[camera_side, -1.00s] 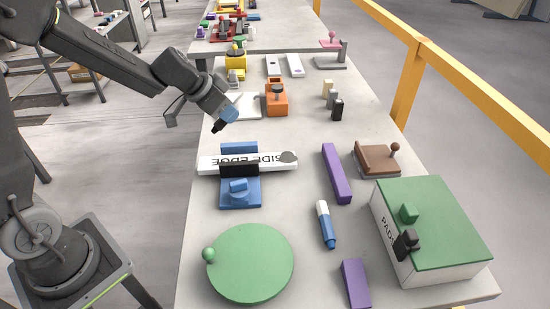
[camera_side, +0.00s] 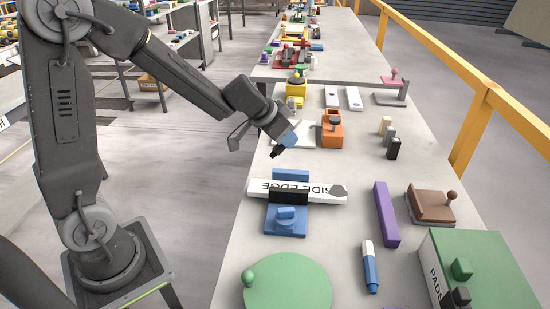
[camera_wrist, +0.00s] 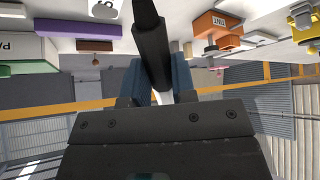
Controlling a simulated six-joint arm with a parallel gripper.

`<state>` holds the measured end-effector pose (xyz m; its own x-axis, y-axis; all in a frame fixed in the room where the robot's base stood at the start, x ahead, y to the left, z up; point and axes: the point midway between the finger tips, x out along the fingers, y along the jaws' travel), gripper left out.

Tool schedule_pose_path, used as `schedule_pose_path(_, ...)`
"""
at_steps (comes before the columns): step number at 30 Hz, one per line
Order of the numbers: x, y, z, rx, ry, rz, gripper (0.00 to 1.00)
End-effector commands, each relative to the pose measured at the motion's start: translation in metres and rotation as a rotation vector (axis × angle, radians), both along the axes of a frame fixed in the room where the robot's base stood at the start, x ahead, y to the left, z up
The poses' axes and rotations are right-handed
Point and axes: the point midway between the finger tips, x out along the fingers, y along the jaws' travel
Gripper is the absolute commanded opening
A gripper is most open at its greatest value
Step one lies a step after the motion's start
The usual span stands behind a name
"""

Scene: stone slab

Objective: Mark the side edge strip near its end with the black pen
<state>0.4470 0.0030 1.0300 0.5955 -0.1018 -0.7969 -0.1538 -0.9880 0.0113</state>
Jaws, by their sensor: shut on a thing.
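The side edge strip (camera_side: 325,196) is a white bar lettered SIDE EDGE, seen upside down. It lies in a blue clamp (camera_side: 286,218) with a black jaw across it. A dark grey patch covers part of its right end. My gripper (camera_side: 286,141) is up behind and left of the strip, above the slab and apart from it. It is shut on the black pen (camera_side: 277,152), whose dark end points down. In the wrist view the pen (camera_wrist: 150,48) stands between blue fingers; its far end is cut off by the top edge.
A green disc (camera_side: 290,285) and a blue-and-white marker (camera_side: 370,268) lie in front. A purple bar (camera_side: 386,215), a brown block with a knob (camera_side: 430,205) and a green-topped PADS box (camera_side: 490,265) are at right. An orange block (camera_side: 332,132) stands behind.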

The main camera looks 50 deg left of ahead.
Motion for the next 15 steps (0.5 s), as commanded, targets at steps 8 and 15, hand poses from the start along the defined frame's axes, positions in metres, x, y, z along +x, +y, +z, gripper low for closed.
schedule_pose_path(8, -0.001, 0.017, -0.008, -0.054, -0.079, 0.586, 0.06)
schedule_pose_path(15, -0.036, 0.038, -0.016, -0.040, -0.157, 1.077, 0.06)
